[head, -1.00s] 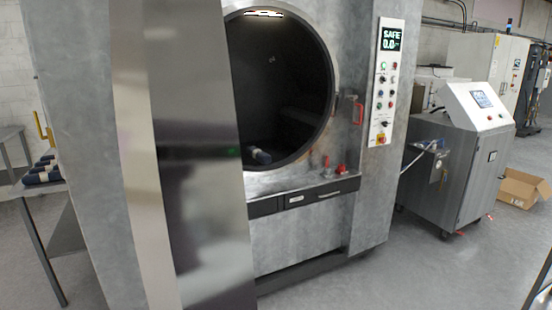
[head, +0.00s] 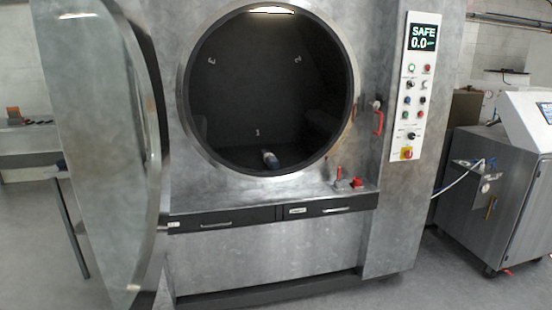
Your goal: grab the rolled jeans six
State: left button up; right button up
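One dark blue roll (head: 270,159), which looks like rolled jeans, lies at the bottom of the round drum opening (head: 240,120) of the washer, below a mark that reads 1. I cannot read any number on the roll itself. The washer's round door (head: 100,150) stands swung open on the left. Neither of my grippers is in view.
The control panel (head: 416,90) on the right reads SAFE 0.0. A red handle (head: 378,122) and small red parts (head: 357,183) sit beside the opening. A grey cabinet (head: 505,195) stands at the right, a table (head: 30,160) at the far left. Open floor lies between washer and cabinet.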

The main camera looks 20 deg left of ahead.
aim_at(270, 160)
jog(key=i+l, duration=0.15)
jog(key=i, duration=0.4)
jog(key=i+l+u, duration=0.15)
jog(key=i, duration=0.35)
